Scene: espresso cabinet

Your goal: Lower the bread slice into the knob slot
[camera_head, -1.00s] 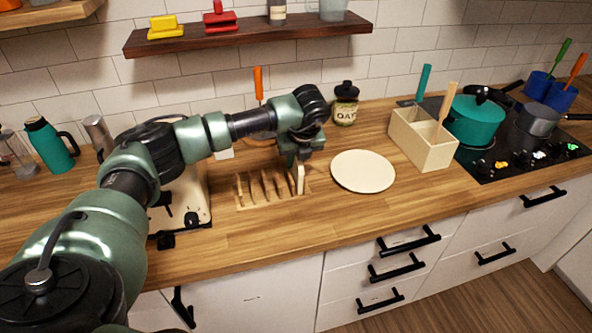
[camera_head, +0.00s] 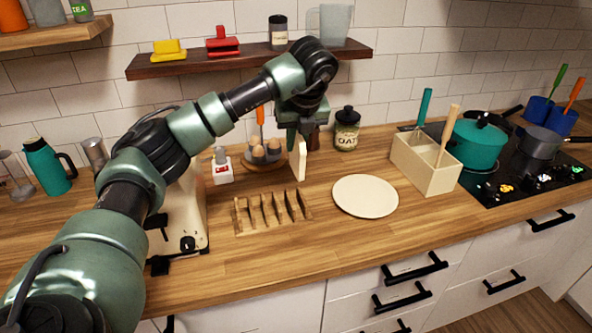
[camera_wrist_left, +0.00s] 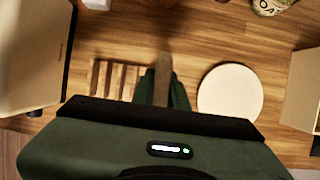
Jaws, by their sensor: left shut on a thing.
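My left gripper (camera_head: 300,138) is shut on a pale bread slice (camera_head: 299,161), which hangs upright below it, clear above the wooden rack. The slice shows edge-on in the left wrist view (camera_wrist_left: 164,78), between the fingers. The cream toaster (camera_head: 188,215) stands left of the rack, largely behind my left arm. A dark dial (camera_head: 188,243) shows on its front. The toaster also shows at the left of the wrist view (camera_wrist_left: 28,60). Its slots are hidden in the head view and I cannot make them out in the wrist view. My right gripper is not in view.
The slatted wooden rack (camera_head: 240,220) has no slice visible in it. A cream plate (camera_head: 365,196) lies right of it. An egg holder (camera_head: 250,160) and oats jar (camera_head: 346,130) stand behind. A utensil box (camera_head: 428,170) is farther right. Front counter is clear.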

